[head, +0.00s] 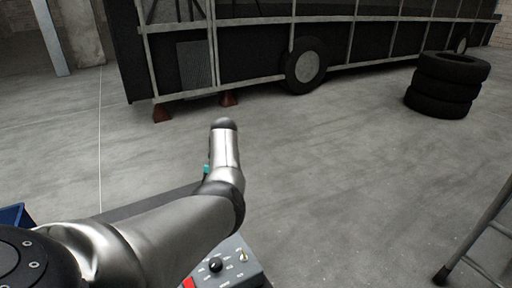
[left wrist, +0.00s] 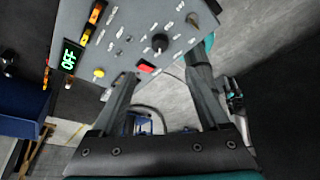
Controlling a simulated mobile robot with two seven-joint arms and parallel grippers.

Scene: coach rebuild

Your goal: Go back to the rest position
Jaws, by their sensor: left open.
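My left arm comes in from the lower left in the head view and bends up towards the middle. Its gripper is hidden there. In the left wrist view, the two fingers of my left gripper (left wrist: 164,68) are spread apart with nothing held between them. A grey control panel (left wrist: 120,55) lies just beyond the fingertips, with knobs, coloured switches and a green display reading OFF. I cannot tell whether a finger touches it. The panel also shows partly below my arm in the head view (head: 240,262). My right gripper is not in view.
A bus frame (head: 240,50) on red stands (head: 162,112) spans the back. Stacked tyres (head: 443,88) stand at right. A metal ladder-like frame (head: 485,235) is at the right edge. A blue bin (left wrist: 25,105) is left of the panel. The middle floor is clear.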

